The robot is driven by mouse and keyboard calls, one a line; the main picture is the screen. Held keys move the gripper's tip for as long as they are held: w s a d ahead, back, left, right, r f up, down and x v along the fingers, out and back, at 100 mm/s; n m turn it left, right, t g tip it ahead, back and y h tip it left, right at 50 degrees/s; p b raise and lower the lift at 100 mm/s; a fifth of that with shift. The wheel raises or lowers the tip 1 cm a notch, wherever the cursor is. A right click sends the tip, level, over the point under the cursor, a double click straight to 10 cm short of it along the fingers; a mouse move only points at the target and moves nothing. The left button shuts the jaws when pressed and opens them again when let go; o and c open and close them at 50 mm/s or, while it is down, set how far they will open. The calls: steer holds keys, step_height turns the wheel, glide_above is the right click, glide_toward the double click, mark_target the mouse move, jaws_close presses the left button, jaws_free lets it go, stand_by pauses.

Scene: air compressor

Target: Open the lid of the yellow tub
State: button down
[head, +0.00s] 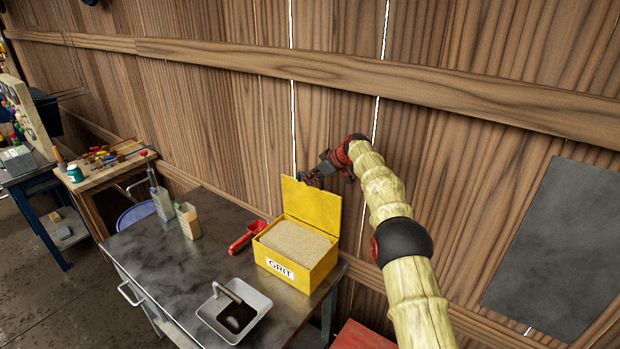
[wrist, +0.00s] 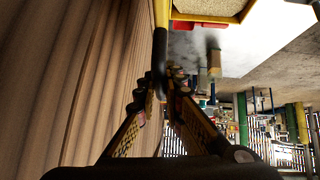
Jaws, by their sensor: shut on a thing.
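The yellow tub (head: 320,272) labelled GRIT stands at the right end of the dark metal bench, filled with tan grit. Its yellow lid (head: 311,205) stands raised, roughly upright, along the tub's wall side. My gripper (head: 309,180) is at the lid's upper edge, shut on the lid. In the wrist view the fingers of my gripper (wrist: 162,85) close together at a dark, edge-on strip. The tub's yellow rim (wrist: 240,14) shows at the top of that view. The exact contact is too dark to make out.
A plank wall (head: 440,150) rises close behind the lid and my arm. A red scoop (head: 246,238) lies left of the tub. The bench top (head: 165,255) between is mostly clear.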

steer(key=shift+r, duration=0.15)
steer(key=c, duration=1.9)
jaws_free()
steer(key=v, duration=1.2)
steer(key=shift+d, duration=0.1)
